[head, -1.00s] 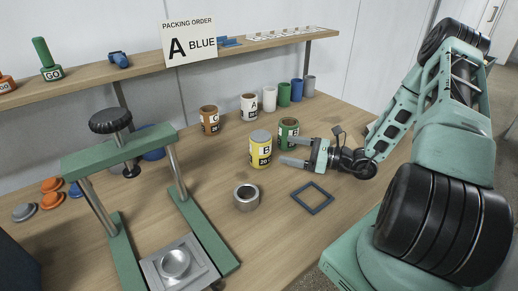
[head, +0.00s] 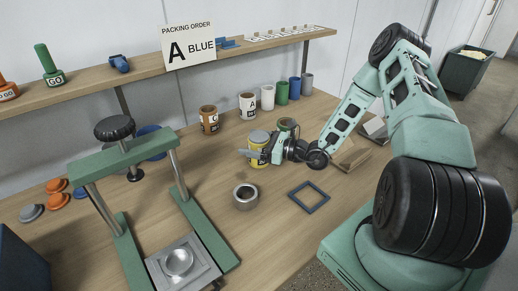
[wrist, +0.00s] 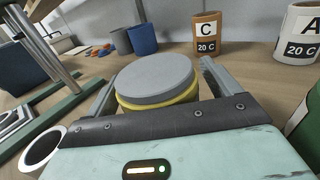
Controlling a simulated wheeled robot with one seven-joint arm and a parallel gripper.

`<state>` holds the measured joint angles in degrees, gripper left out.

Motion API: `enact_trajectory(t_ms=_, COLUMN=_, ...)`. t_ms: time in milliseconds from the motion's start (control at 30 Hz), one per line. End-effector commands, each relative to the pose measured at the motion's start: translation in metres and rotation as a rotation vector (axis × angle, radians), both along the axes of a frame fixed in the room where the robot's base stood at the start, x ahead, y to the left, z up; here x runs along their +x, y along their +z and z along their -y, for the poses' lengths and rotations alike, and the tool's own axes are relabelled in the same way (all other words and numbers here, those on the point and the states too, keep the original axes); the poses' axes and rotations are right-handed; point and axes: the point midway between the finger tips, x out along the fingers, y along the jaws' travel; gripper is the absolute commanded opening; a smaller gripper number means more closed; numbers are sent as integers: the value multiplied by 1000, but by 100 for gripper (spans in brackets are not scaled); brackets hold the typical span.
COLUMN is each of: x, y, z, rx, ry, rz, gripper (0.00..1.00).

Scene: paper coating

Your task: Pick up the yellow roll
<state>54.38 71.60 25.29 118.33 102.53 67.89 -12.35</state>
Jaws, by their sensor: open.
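The yellow roll (head: 252,160) with a grey top stands upright on the table, partly hidden by my gripper (head: 257,154) in the head view. In the wrist view the roll (wrist: 156,100) shows its grey lid and yellow rim between my two fingers. My gripper (wrist: 158,88) is open, with one finger on each side of the roll. I cannot tell whether either finger touches it.
A green roll (head: 288,126) stands close behind my gripper. Brown (head: 209,120) and white (head: 247,107) rolls stand further back. A green press (head: 125,155) stands left.

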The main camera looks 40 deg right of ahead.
Motion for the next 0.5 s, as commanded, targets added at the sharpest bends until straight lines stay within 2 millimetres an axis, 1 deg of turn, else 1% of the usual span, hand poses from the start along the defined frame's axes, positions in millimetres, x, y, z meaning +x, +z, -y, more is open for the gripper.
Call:
enact_trajectory(t_ms=133, x=0, y=0, z=0, rx=0, ry=0, rz=0, gripper=89)
enact_trajectory(t_ms=167, x=0, y=0, z=0, rx=0, ry=0, rz=0, gripper=86)
enact_trajectory(t_ms=200, x=0, y=0, z=0, rx=0, ry=0, rz=0, gripper=75)
enact_trajectory(t_ms=267, x=0, y=0, z=0, rx=0, ry=0, rz=0, gripper=58)
enact_trajectory(t_ms=300, x=0, y=0, z=0, rx=0, ry=0, rz=0, gripper=47)
enact_trajectory(t_ms=333, x=0, y=0, z=0, rx=0, ry=0, rz=0, gripper=39)
enact_trajectory(t_ms=367, x=0, y=0, z=0, rx=0, ry=0, rz=0, gripper=37)
enact_trajectory(t_ms=500, x=0, y=0, z=0, rx=0, ry=0, rz=1, gripper=37)
